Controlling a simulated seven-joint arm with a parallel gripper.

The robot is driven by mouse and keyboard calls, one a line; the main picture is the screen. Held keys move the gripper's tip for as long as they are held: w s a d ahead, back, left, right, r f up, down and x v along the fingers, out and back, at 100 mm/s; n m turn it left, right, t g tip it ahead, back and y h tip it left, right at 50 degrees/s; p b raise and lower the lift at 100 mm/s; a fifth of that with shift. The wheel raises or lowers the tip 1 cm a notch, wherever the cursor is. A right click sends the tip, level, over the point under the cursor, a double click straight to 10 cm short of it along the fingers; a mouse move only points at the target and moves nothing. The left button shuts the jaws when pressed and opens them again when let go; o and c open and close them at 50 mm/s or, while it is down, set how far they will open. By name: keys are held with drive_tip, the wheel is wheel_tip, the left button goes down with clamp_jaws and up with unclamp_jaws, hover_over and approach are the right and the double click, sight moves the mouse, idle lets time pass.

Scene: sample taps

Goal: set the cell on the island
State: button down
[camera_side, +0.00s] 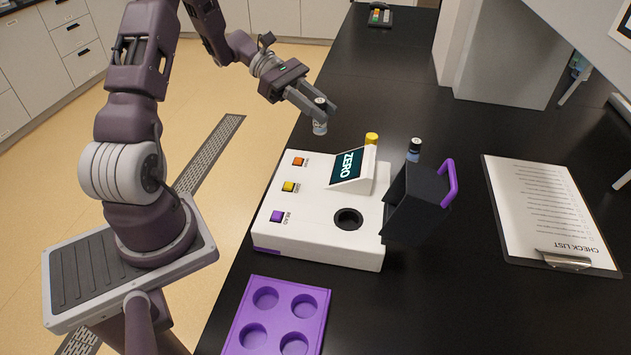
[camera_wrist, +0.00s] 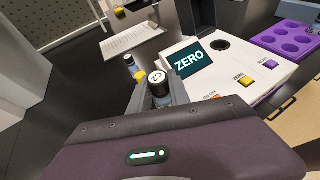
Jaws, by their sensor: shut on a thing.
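In the wrist view the held cell's cap (camera_wrist: 157,78) reads C2, between the fingertips (camera_wrist: 158,92). No part is marked as an island.
The instrument has a ZERO screen (camera_side: 350,167), an empty round well (camera_side: 348,218) and an open black lid (camera_side: 412,207) with a purple handle. A yellow-topped item (camera_side: 371,139) is behind it. A clipboard (camera_side: 545,205) lies right.

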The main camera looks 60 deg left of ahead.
wheel_tip(320, 180, down, 8)
drive_tip(key=shift+r, duration=0.15)
drive_tip(key=c, duration=1.5)
unclamp_jaws()
drive_tip(key=shift+r, duration=0.1)
drive_tip(key=v, duration=1.2)
drive_tip(key=s+d+r+m+g+y, duration=0.35)
drive_tip(key=d+r+m, duration=0.25)
drive_tip(key=d, duration=0.3)
drive_tip(key=s+d+r+m+g+y, duration=0.2)
drive_tip(key=d+r+m+y, duration=0.2)
drive_tip(key=d+r+m, duration=0.45)
drive_tip(key=s+d+m+t+y, duration=0.1)
drive_tip(key=s+d+m+t, duration=0.1)
drive_tip(key=s, duration=0.2)
drive_tip(key=s+d+m+t+y, duration=0.1)
drive_tip(key=s+d+m+y, duration=0.1)
drive_tip(key=s+m, duration=0.1)
drive_tip(key=s+d+m+t+y, duration=0.2)
drive_tip(key=s+d+m, duration=0.1)
drive_tip(key=s, duration=0.3)
drive_tip(key=shift+r+t, duration=0.3)
drive_tip(key=shift+t, duration=0.05)
